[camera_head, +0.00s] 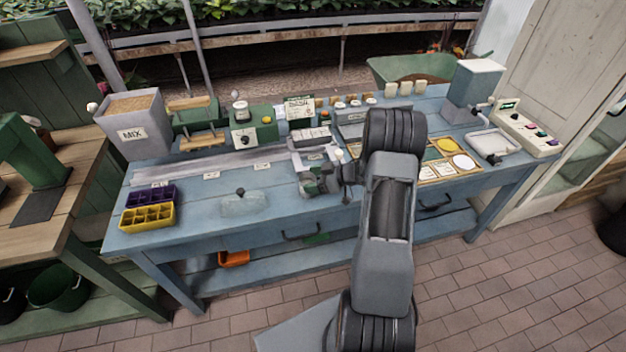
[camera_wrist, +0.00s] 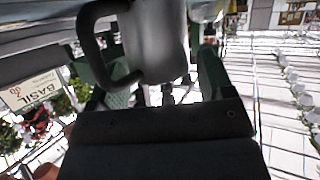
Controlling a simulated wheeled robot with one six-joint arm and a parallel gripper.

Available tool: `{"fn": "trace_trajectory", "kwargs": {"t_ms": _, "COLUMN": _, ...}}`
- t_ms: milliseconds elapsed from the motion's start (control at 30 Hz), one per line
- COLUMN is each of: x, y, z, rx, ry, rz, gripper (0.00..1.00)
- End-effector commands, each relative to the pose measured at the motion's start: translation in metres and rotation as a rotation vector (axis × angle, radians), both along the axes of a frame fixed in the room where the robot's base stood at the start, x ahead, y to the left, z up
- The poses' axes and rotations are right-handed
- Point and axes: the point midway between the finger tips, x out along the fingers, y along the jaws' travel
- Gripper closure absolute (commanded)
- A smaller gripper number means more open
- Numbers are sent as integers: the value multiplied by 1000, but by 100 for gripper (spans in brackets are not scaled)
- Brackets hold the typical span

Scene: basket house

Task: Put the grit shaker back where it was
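In the wrist view a pale grey, rounded vessel with a dark loop handle on its left, which I take for the grit shaker (camera_wrist: 157,45), fills the space between the green fingers of my gripper (camera_wrist: 160,82). The fingers appear closed on its sides. Its upper part is cut off by the picture's edge. In the head view my gripper (camera_head: 318,182) is over the middle of the blue bench (camera_head: 275,210), left of my arm. The shaker is small and unclear there, and my arm hides part of the bench behind it.
A grey MIX bin (camera_head: 140,122) stands at the back left. Purple and yellow seed trays (camera_head: 148,216) sit at the front left. A clear lidded dish (camera_head: 243,202) is left of my gripper. A control panel (camera_head: 527,130) stands at the right. Bench space beside the dish is bare.

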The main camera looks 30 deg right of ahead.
Motion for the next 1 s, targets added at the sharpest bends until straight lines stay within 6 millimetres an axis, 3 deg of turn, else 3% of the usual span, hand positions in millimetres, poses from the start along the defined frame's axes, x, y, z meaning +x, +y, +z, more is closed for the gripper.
{"fn": "trace_trajectory", "kwargs": {"t_ms": 33, "x": -5, "y": 3, "z": -14, "rx": 5, "ry": 22, "rz": 1, "gripper": 20}}
{"fn": "trace_trajectory", "kwargs": {"t_ms": 133, "x": -5, "y": 3, "z": -14, "rx": 4, "ry": 23, "rz": 1, "gripper": 12}}
{"fn": "trace_trajectory", "kwargs": {"t_ms": 300, "x": -5, "y": 2, "z": -15, "rx": 3, "ry": 23, "rz": 1, "gripper": 12}}
{"fn": "trace_trajectory", "kwargs": {"t_ms": 533, "x": -6, "y": 1, "z": 1, "rx": 3, "ry": 22, "rz": -1, "gripper": 12}}
{"fn": "trace_trajectory", "kwargs": {"t_ms": 1000, "x": -56, "y": -64, "z": 39, "rx": 5, "ry": 14, "rz": -3, "gripper": 12}}
